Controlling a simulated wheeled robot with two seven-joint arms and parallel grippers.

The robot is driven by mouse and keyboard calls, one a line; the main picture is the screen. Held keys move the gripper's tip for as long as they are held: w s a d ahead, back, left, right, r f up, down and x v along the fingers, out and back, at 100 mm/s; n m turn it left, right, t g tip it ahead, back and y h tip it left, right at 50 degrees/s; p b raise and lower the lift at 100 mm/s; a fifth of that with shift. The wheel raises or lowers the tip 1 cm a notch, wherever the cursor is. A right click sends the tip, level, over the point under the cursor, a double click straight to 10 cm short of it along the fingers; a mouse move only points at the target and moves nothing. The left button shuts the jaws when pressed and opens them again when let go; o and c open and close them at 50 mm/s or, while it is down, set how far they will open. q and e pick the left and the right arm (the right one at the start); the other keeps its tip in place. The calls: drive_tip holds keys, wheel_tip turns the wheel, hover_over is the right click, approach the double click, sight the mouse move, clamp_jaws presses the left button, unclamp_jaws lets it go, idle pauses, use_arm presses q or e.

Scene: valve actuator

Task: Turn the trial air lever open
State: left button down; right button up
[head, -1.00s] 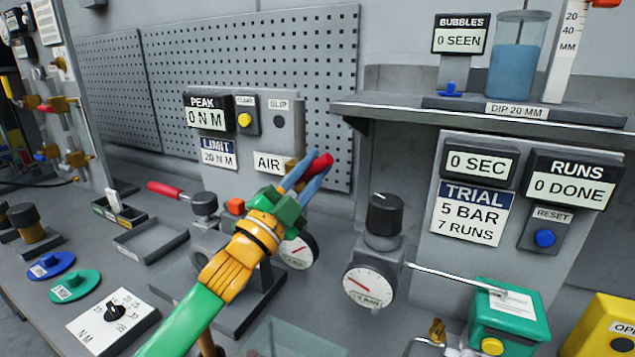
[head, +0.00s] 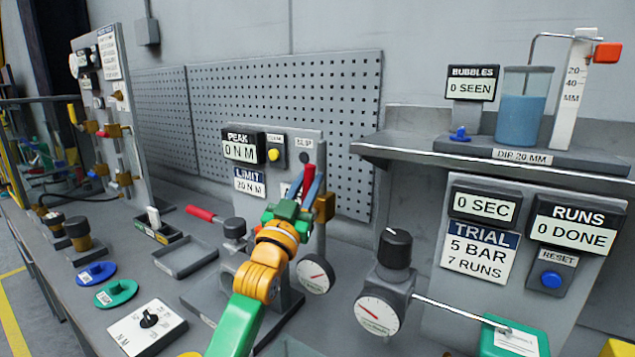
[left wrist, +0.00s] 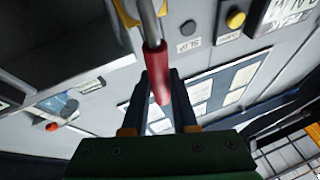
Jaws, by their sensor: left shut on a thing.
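The air lever's red handle (head: 307,178) stands in front of the panel with the PEAK and LIMIT signs, beside a brass fitting (head: 324,207). My left gripper (head: 312,182) is shut on this handle, its blue fingers on either side. The handle points nearly straight up in the head view. The gripper and arm hide most of the AIR label and the lever's pivot. My right gripper is out of view.
A gauge (head: 315,274) hangs close to the right of my left wrist. A black-knobbed regulator (head: 395,248) with a gauge stands farther right. A red-handled tool (head: 202,213) and a grey tray (head: 185,257) lie to the left.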

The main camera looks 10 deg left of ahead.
sight(305, 186)
use_arm(q)
drive_tip(key=shift+a+r+n+y, duration=0.3)
drive_tip(key=shift+r+n+y, duration=0.1)
drive_tip(key=shift+n, duration=0.2)
drive_tip(key=c, duration=0.8)
unclamp_jaws()
drive_tip(key=shift+f, duration=0.1)
drive_tip(key=shift+o, duration=0.6)
drive_tip(key=shift+w+d+f, duration=0.1)
drive_tip(key=shift+w+f, duration=0.05)
drive_tip(key=shift+s+f, duration=0.3)
drive_tip(key=b+v, duration=0.2)
drive_tip(key=v, duration=0.4)
drive_tip(key=shift+b, duration=0.4)
drive_tip(key=shift+s+r, duration=0.1)
drive_tip(key=shift+s, duration=0.1)
